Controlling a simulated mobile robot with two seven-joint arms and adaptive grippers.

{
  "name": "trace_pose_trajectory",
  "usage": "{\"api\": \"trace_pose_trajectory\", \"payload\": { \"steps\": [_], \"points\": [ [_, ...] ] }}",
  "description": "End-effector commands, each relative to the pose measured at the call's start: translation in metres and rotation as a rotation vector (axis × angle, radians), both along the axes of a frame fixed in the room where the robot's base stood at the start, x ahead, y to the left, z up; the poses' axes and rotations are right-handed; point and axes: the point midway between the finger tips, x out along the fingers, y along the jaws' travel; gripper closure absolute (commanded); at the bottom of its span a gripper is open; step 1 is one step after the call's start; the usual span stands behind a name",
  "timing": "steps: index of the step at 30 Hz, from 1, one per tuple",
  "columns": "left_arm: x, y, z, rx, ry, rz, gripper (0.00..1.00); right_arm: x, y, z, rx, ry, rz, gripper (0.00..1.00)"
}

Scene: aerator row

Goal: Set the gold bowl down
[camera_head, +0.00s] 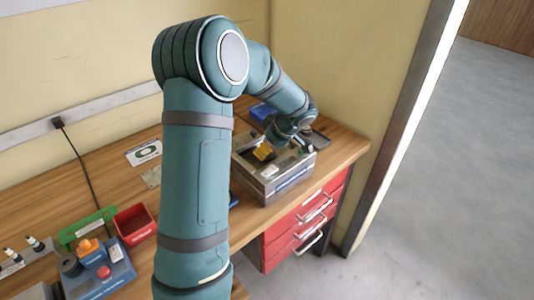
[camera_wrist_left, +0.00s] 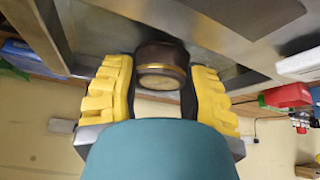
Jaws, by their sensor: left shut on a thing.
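The gold bowl (camera_wrist_left: 161,78) shows in the left wrist view as a small, round, dark brown piece with a gold band, seen at an angle. My left gripper (camera_wrist_left: 160,68) is shut on it, with a yellow-padded finger on each side. In the head view, my left gripper (camera_head: 264,152) reaches down at the open-topped grey metal box (camera_head: 286,182) on the bench. The bowl cannot be made out there. I cannot tell whether it touches the box floor. My right gripper is in neither view.
The wooden bench (camera_head: 345,146) has red drawers (camera_head: 300,232) under its right end. A blue bin (camera_head: 263,112) is behind the box. A red bin (camera_head: 134,224), a green tray (camera_head: 87,228) and a blue device (camera_head: 100,277) stand at left. My arm hides the middle.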

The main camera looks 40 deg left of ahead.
Motion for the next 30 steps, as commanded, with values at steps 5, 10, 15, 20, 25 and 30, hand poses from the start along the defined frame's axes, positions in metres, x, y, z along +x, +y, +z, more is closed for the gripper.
{"api": "trace_pose_trajectory", "payload": {
  "steps": [5,10,15,20,25,30],
  "points": [
    [0.0,0.0,-0.02,0.0,0.0,-0.001,0.9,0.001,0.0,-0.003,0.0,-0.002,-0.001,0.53],
    [0.0,0.0,-0.019,0.0,-0.001,0.0,0.9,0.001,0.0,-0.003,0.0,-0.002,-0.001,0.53],
    [0.0,0.0,-0.022,0.0,-0.001,0.0,0.9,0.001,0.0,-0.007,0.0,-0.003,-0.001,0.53],
    [0.0,0.0,-0.022,-0.001,0.0,0.0,0.3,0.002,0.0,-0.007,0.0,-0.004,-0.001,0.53],
    [0.0,0.0,-0.022,-0.001,0.0,0.0,0.3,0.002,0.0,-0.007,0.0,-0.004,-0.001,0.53],
    [0.0,0.0,-0.021,-0.001,0.0,-0.001,0.3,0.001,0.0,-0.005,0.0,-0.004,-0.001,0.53]
  ]
}}
